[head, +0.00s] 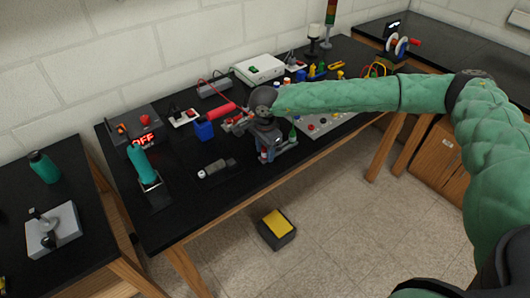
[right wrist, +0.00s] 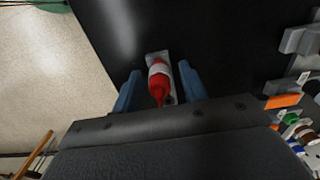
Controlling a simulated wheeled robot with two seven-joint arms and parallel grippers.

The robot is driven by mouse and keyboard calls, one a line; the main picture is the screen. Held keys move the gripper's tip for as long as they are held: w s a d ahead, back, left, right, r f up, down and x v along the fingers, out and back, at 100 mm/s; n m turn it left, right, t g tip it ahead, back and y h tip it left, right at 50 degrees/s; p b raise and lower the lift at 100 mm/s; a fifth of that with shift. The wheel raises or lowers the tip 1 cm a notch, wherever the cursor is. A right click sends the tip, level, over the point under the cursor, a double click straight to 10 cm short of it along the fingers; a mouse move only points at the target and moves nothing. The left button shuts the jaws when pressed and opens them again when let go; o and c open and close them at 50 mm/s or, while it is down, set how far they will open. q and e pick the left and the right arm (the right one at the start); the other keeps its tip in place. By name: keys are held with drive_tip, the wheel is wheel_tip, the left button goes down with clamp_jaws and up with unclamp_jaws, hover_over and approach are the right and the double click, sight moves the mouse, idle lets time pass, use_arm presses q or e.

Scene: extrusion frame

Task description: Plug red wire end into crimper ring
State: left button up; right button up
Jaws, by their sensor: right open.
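A red piece with a white band (right wrist: 158,82), possibly the red wire end, stands in a small grey metal block (right wrist: 168,58) in the right wrist view. My right gripper (right wrist: 158,74) is open, with its blue fingers on either side of this piece and a gap visible. In the head view my right gripper (head: 270,155) points down at the table's front edge, and its arm hides part of the table. A thin red wire (head: 204,86) runs at the back of the table. I cannot pick out the crimper ring. My left gripper is not in view.
A box with a lit OFF display (head: 142,138), a teal-handled tool (head: 145,168), a blue container (head: 204,130) and a grey cylinder (head: 214,168) stand left of my gripper. A white box (head: 259,68) is behind.

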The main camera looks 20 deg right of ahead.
drive_tip(key=shift+b, duration=0.45)
clamp_jaws()
idle(0.3)
drive_tip(key=shift+r, duration=0.2)
drive_tip(key=shift+r+p, duration=0.5)
drive_tip(key=shift+r, duration=2.3)
